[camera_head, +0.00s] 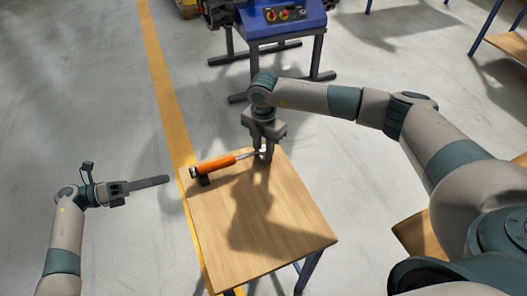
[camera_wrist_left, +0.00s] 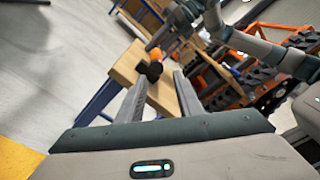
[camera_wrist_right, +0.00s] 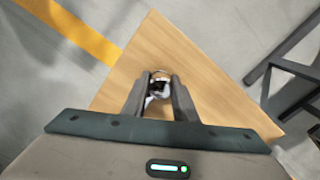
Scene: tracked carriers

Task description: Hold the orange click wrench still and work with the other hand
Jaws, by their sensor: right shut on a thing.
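The orange click wrench (camera_head: 217,164) lies along the far left edge of the small wooden table (camera_head: 220,235). Its dark end points left, beside a small black part. My right gripper (camera_head: 263,154) comes down from above and is shut on the wrench's metal right end, which also shows between its fingers in the right wrist view (camera_wrist_right: 158,88). My left gripper (camera_head: 166,181) is left of the table, off its edge, apart from the wrench. Its fingers are spread and empty in the left wrist view (camera_wrist_left: 160,90), with the wrench's orange handle (camera_wrist_left: 155,54) beyond them.
A blue machine (camera_head: 283,18) on dark legs stands behind the table. A yellow floor line (camera_head: 160,70) runs under the table's left side. The table's front half is clear.

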